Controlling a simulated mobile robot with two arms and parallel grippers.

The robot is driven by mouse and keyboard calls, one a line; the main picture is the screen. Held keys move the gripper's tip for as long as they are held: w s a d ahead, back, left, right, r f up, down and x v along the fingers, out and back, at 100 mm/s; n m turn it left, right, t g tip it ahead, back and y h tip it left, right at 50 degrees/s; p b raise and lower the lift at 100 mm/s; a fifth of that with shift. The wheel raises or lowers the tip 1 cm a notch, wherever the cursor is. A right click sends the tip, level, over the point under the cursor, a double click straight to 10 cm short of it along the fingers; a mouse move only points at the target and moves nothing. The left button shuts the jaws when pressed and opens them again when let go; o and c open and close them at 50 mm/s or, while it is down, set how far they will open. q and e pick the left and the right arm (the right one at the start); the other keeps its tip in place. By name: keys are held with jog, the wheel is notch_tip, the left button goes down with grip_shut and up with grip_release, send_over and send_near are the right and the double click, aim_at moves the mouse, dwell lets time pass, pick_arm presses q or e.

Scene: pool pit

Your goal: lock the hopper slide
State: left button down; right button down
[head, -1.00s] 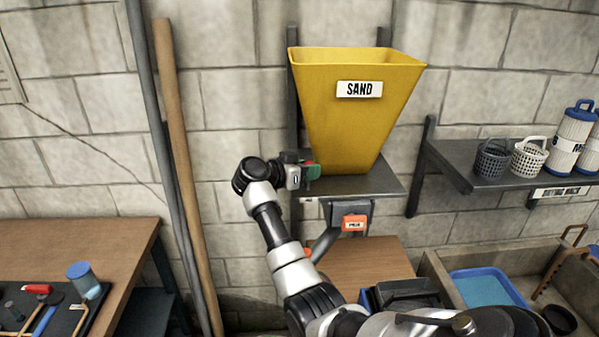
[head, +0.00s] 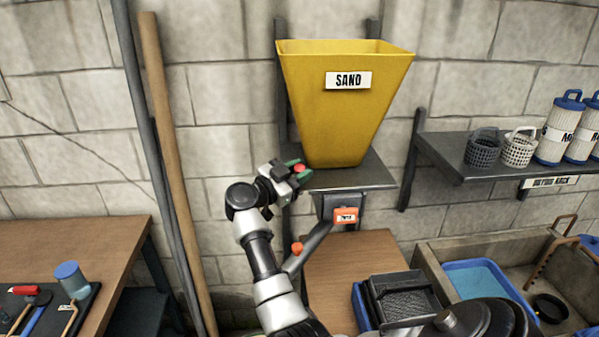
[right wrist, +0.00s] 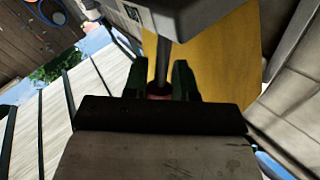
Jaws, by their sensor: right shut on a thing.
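The yellow hopper (head: 345,110), marked SAND, stands on a dark wall shelf (head: 352,176). Under it is a grey slide housing (head: 330,207) with an orange tag (head: 345,216). A grey bar (head: 312,246) slopes down left from there, with an orange knob (head: 297,248) beside it. My right gripper (head: 298,171), with green fingers, is at the shelf's left end. It is shut on a red-ended rod (head: 300,168). In the right wrist view the dark rod (right wrist: 163,62) runs up from the fingers to a grey part; its red end (right wrist: 158,90) is partly hidden. My left gripper is out of view.
Below the hopper is a wooden top (head: 335,265) with a black tray (head: 402,298). At right, a shelf (head: 470,165) holds baskets and filter canisters above a sink-like trough (head: 432,270). Poles (head: 170,150) lean on the wall left of my arm. A tool bench (head: 90,235) is at left.

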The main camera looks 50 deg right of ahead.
dwell(0.3)
jog(key=c, duration=0.9)
grip_release()
jog(key=shift+a, duration=0.1)
jog(key=shift+a+f, duration=0.1)
jog(key=shift+a, duration=0.1)
jog(key=a+b, duration=0.1)
jog(key=a, duration=0.2)
jog(key=a+b, duration=0.1)
jog(key=a, duration=0.2)
jog(key=w+a+b, duration=0.1)
jog(key=a, duration=0.3)
jog(key=shift+a+f+b, duration=0.1)
jog(key=shift+f+b, duration=0.25)
jog(key=shift+f, duration=0.05)
